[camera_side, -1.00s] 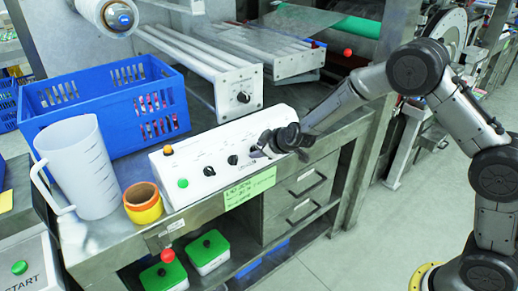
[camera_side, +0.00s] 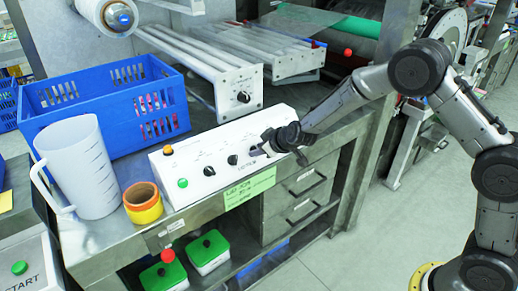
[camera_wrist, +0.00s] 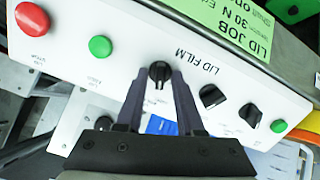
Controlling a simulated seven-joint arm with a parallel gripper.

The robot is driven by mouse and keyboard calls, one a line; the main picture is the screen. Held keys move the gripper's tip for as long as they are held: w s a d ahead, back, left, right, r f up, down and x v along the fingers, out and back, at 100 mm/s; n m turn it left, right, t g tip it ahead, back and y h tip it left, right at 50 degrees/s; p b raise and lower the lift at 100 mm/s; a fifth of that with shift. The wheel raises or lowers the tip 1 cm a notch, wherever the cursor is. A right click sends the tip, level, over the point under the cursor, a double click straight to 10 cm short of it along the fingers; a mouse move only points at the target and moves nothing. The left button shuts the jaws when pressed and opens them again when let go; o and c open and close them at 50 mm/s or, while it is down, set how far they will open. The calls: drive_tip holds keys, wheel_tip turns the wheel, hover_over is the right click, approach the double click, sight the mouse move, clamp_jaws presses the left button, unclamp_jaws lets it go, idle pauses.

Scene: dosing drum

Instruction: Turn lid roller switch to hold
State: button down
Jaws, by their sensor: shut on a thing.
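A white control panel (camera_side: 222,157) stands on the metal bench, with a row of black rotary switches and coloured buttons. My gripper (camera_side: 259,149) reaches it from the right, at the switch nearest its right end. In the wrist view my gripper (camera_wrist: 159,77) has one finger on each side of a black switch knob (camera_wrist: 160,69) and is shut on it. "LID FILM" is printed beside this knob. The lettering there is upside down. The knob's pointer setting cannot be read. In the side view the fingers hide this knob.
Two more black knobs (camera_wrist: 211,96) (camera_wrist: 251,117) sit beside the held one. A green button (camera_wrist: 100,46) and a red button (camera_wrist: 32,18) lie on its other side. A blue crate (camera_side: 110,105), a jug (camera_side: 78,165) and tape rolls (camera_side: 143,203) stand left of the panel.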

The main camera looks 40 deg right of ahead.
drive_tip(key=m, duration=0.5)
drive_tip(key=shift+d+r+y, duration=0.1)
drive_tip(key=shift+d+y, duration=0.05)
drive_tip(key=shift+y, duration=0.25)
drive_tip(key=shift+m, duration=2.2)
drive_tip(key=c, duration=0.9)
unclamp_jaws()
drive_tip(key=shift+d, duration=0.1)
drive_tip(key=shift+s, duration=0.1)
drive_tip(key=shift+s+r, duration=0.15)
drive_tip(key=v, duration=1.3)
drive_tip(key=shift+s+d, duration=0.2)
drive_tip(key=shift+d, duration=0.05)
